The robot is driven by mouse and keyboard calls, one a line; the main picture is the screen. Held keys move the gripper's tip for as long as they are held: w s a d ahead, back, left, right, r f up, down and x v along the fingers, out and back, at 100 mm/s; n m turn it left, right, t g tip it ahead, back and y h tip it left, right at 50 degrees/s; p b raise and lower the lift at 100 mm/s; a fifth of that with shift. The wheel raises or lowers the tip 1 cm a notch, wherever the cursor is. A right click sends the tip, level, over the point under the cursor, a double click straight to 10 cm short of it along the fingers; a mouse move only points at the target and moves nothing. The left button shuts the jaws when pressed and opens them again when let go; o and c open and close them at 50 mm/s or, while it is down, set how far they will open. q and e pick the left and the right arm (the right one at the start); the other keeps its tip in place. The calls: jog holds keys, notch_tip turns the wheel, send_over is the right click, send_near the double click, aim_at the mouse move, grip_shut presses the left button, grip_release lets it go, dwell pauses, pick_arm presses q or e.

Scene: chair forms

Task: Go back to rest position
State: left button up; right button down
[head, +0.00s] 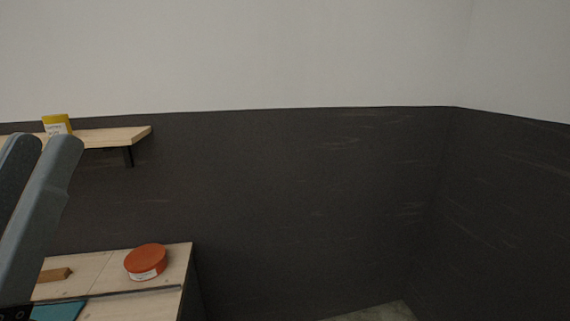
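My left gripper (46,146) is at the left edge of the head view, with its two grey fingers pointing up. A narrow gap shows between the fingertips, and nothing is held in it. It is in front of the wall shelf and left of the orange tin in the picture. My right gripper is not in view.
A wooden wall shelf (115,137) with a yellow box (57,125) is at the upper left. Below, a wooden cabinet top (100,268) bears a round orange tin (146,261), a wooden block (54,275) and a teal item (58,311). The middle and right are clear to the walls.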

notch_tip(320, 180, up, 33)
jog(key=p, duration=3)
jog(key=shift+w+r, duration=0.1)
